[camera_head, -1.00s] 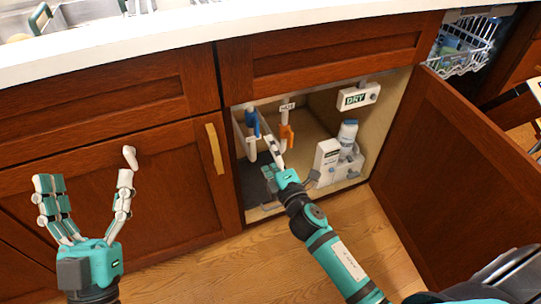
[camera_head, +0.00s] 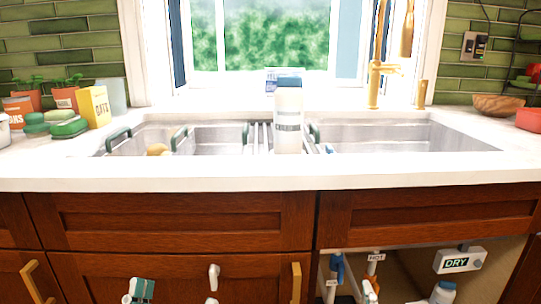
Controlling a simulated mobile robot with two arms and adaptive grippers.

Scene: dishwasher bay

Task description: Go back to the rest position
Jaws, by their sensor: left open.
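My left gripper (camera_head: 177,282) shows only by its fingertips at the bottom edge, in front of the closed cabinet door. The fingertips stand wide apart with nothing between them. A small pale part that looks like a tip of my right gripper (camera_head: 369,289) shows at the bottom edge, in front of the open cabinet. Most of it is out of the picture, so I cannot tell its opening or whether it touches anything. Beside it are a blue valve handle (camera_head: 338,268) and an orange handle (camera_head: 372,268) under a "HOT" label.
The white counter edge (camera_head: 240,178) runs across above the cabinets. A double sink (camera_head: 420,138) and a white bottle (camera_head: 288,118) are on top. A "DRY" box (camera_head: 459,261) hangs in the open cabinet. A yellow door handle (camera_head: 296,282) is right of my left gripper.

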